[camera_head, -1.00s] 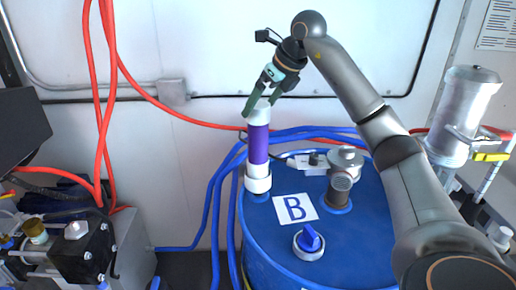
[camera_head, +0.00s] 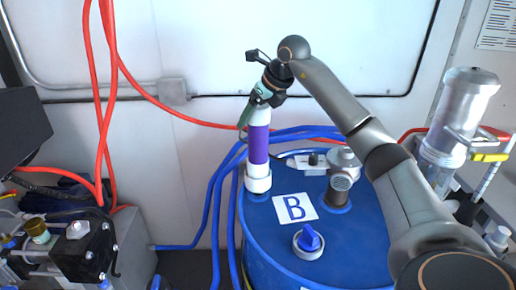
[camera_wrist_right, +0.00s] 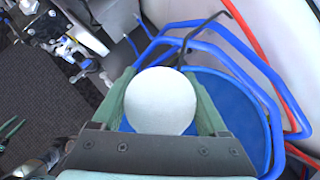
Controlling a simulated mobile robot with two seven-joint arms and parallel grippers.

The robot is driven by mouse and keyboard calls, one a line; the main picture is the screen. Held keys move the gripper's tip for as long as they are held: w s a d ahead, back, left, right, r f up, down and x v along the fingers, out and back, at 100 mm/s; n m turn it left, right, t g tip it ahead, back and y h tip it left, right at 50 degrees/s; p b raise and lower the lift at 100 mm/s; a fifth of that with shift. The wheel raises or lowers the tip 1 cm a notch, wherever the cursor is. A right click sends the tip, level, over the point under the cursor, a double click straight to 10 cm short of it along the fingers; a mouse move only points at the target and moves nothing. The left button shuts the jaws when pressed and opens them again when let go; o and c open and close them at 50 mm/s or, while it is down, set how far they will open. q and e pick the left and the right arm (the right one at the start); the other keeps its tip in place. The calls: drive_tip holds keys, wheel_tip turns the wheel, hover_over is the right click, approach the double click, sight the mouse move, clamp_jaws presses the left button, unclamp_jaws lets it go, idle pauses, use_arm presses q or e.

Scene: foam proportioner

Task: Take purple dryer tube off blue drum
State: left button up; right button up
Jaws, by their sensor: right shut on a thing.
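The purple dryer tube (camera_head: 258,145) stands upright on the back left of the blue drum (camera_head: 268,238), with white ends above and below its purple band. My right gripper (camera_head: 255,116) reaches down from above and is shut on the tube's white top end. In the right wrist view the round white top of the tube (camera_wrist_right: 160,101) sits between the two green fingers, with the drum top (camera_wrist_right: 235,110) below it. The tube's white base still stands on the drum's fitting. My left gripper is not in view.
A grey valve fitting (camera_head: 342,175), a label with a B (camera_head: 295,208) and a blue-knobbed cap (camera_head: 309,240) are on the drum top. Blue hoses (camera_head: 213,205) run behind and left of the drum. A clear cylinder (camera_head: 462,115) stands at right.

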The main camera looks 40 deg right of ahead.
clamp_jaws()
idle(0.3)
drive_tip(key=shift+r, duration=0.15)
